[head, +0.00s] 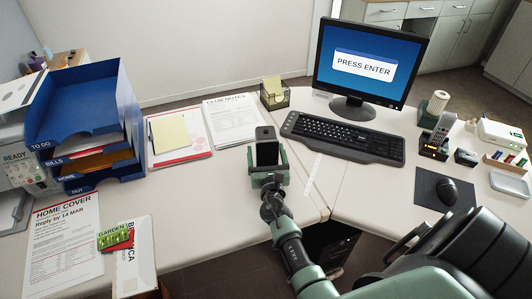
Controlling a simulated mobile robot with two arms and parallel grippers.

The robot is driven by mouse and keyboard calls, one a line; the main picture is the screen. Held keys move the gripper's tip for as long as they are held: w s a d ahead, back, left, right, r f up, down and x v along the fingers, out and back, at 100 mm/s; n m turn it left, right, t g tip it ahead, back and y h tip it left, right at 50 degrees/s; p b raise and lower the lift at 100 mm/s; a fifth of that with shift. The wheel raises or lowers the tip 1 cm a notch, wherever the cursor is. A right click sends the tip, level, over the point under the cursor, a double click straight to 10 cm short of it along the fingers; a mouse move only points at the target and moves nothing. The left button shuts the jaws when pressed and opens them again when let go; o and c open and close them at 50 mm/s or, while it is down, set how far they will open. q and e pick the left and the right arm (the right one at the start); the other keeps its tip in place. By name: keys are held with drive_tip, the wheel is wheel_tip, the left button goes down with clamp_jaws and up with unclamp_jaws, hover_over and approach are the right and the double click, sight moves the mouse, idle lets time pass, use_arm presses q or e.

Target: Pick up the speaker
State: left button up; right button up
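A small box with a grey top and a dark front (266,134) stands on the desk near the middle of the head view. It looks like the speaker, but no label confirms this. My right gripper (267,155) is at this box, its fingers to the left and right of the dark front. I cannot tell whether the fingers touch it or a gap remains. The gripper and wrist hide the box's lower part. My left gripper is not in view.
A blue letter tray (75,103) stands at the left, with papers (233,121) beside it. A black keyboard (343,136) and a monitor (367,62) are to the right. A white-and-red box (133,262) lies at front left. Bare desk lies left of the gripper.

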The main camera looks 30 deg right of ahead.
clamp_jaws()
drive_tip(key=shift+d+r, duration=0.1)
drive_tip(key=shift+r, duration=0.1)
drive_tip(key=shift+r, duration=0.1)
